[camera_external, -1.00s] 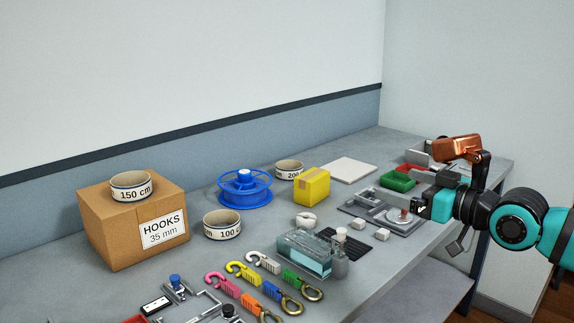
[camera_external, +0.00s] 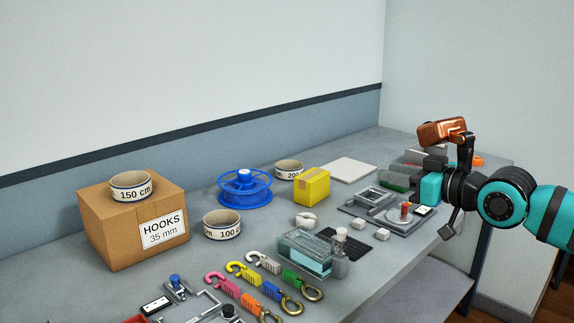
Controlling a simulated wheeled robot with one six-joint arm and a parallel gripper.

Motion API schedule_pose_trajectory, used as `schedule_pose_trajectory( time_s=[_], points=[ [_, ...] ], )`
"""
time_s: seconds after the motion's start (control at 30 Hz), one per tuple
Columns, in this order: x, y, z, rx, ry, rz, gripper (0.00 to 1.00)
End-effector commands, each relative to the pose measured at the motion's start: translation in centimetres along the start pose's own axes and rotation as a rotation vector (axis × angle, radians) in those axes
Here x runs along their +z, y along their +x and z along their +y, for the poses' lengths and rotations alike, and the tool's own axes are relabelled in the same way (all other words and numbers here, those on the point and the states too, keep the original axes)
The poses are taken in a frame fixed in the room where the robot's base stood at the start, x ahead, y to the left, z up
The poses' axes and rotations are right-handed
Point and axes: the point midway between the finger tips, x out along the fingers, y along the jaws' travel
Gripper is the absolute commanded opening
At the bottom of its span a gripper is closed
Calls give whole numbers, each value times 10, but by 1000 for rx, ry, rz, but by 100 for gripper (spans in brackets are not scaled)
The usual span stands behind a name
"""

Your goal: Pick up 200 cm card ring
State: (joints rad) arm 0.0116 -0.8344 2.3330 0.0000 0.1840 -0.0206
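The 200 cm card ring (camera_external: 290,170) is a low white ring with a dark rim, standing on the grey bench towards the back. The yellow box (camera_external: 312,186) stands in front of it and hides part of its right side and label. My gripper (camera_external: 402,160) is at the right, over the far end of the bench near the bins, well to the right of the ring and apart from it. Its fingers are too small and partly hidden by my arm, so I cannot tell their opening.
The blue spool (camera_external: 245,190) stands left of the ring. The 100 cm ring (camera_external: 222,225) is nearer the front, and the 150 cm ring (camera_external: 131,187) sits on the HOOKS box (camera_external: 130,230). A white flat pad (camera_external: 353,170) and a grey fixture (camera_external: 385,208) lie between ring and arm.

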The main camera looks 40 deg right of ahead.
Motion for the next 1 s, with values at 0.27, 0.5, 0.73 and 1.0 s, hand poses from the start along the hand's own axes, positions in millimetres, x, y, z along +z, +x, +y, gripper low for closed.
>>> schedule_pose_trajectory(
  time_s=[0.27,0.5,0.73,1.0],
  points=[
    [-40,69,14,23,-46,-159,28],
    [-64,132,28,34,-81,-298,28],
    [-78,192,45,38,-111,-430,28],
    [-83,265,68,35,-141,-585,28]
  ],
)
